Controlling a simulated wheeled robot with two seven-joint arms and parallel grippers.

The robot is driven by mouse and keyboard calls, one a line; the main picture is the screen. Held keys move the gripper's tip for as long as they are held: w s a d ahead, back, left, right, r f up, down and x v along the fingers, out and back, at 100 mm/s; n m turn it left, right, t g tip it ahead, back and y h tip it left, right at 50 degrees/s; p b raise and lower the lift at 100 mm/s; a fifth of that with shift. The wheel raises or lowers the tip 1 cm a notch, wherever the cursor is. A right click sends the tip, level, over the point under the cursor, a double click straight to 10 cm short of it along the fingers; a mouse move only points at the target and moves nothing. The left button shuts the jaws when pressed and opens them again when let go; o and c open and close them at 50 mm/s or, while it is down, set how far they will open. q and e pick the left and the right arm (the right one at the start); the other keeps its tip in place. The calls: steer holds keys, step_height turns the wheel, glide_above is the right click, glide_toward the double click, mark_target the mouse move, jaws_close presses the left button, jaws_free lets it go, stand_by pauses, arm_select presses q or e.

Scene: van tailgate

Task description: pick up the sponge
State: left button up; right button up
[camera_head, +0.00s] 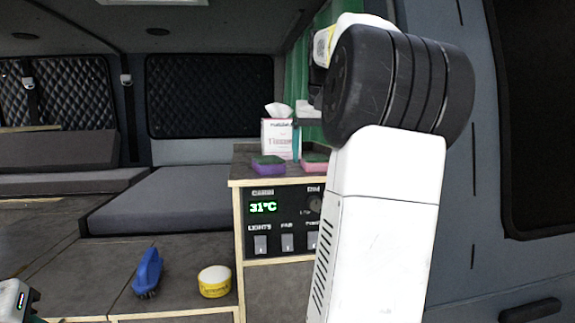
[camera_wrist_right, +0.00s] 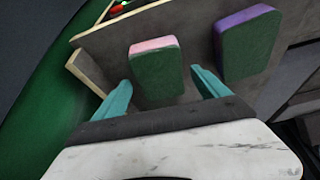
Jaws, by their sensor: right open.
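Two sponges with dark green tops lie on the cabinet top in the head view: a purple one (camera_head: 268,167) and a pink one (camera_head: 314,162) to its right, partly hidden by my right arm. My right gripper (camera_head: 297,143) is above the cabinet, mostly hidden behind its own wrist. In the right wrist view the gripper (camera_wrist_right: 160,80) is open and empty, with the pink sponge (camera_wrist_right: 156,72) ahead, between the lines of its teal fingers. The purple sponge (camera_wrist_right: 247,43) lies to the right, outside the fingers. Only part of my left gripper (camera_head: 20,302) shows at the lower left edge.
A tissue box (camera_head: 279,140) stands behind the sponges on the cabinet (camera_head: 240,175). A green curtain (camera_wrist_right: 45,110) hangs close beside the right gripper.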

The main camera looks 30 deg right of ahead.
mark_target(313, 156)
steer(key=shift+f, duration=0.2)
stand_by(0.6)
steer(key=c, duration=1.4)
steer(key=shift+r, duration=0.1)
steer(key=shift+r, duration=1.35)
steer(key=shift+s+a+r, duration=0.15)
steer(key=shift+a+r, duration=0.3)
steer(key=shift+r, duration=0.2)
steer(key=s+a, duration=0.2)
steer(key=a, duration=0.2)
steer(key=s+a+r, duration=0.1)
steer(key=s+a, duration=0.1)
steer(key=a, duration=0.3)
steer(key=s+a, duration=0.2)
steer(key=a, duration=0.2)
steer(key=shift+s+a+r, duration=0.15)
steer(key=shift+s+a, duration=0.15)
steer(key=shift+a, duration=0.05)
